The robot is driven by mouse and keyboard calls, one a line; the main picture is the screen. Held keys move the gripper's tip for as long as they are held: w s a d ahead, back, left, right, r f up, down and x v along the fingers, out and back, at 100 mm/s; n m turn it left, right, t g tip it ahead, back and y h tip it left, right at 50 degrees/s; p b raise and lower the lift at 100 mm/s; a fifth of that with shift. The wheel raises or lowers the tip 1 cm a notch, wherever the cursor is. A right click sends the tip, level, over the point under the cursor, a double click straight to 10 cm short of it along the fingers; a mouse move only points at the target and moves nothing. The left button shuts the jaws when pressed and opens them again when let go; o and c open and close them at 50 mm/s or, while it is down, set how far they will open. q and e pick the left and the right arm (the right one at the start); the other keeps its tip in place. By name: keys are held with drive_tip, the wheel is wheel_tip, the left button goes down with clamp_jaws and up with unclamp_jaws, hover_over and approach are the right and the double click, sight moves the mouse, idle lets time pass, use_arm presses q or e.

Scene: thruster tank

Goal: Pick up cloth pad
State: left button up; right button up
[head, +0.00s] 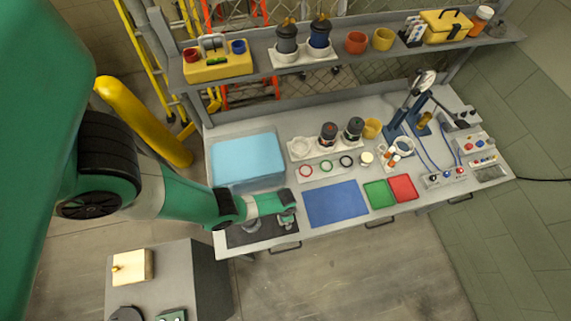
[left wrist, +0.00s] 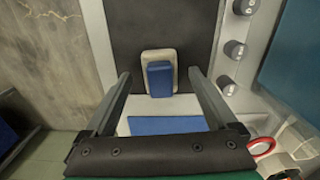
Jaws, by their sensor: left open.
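In the left wrist view, a small pale pad with a raised blue block on top (left wrist: 160,76), which looks like the cloth pad, lies on a dark mat (left wrist: 125,30). It sits between and beyond my left gripper's fingers, with no contact visible. My left gripper (left wrist: 160,84) is open and empty. In the head view my left gripper (head: 287,216) is over the right part of the dark mat (head: 276,233) at the bench's front left. There the arm covers part of the mat, and I cannot make out the pad clearly. My right gripper is not in view.
A light-blue tank (head: 248,157) stands behind the dark mat. A blue mat (head: 345,203), green tray (head: 377,193) and red tray (head: 403,187) lie to the right. Rings lie on a white rack (head: 326,169) behind. Several grey knobs (left wrist: 235,48) stand beside the dark mat.

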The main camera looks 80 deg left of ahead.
use_arm(q)
drive_tip(key=shift+f, duration=0.65)
drive_tip(key=shift+r, duration=0.2)
drive_tip(key=c, duration=1.4)
drive_tip(key=shift+c, duration=0.2)
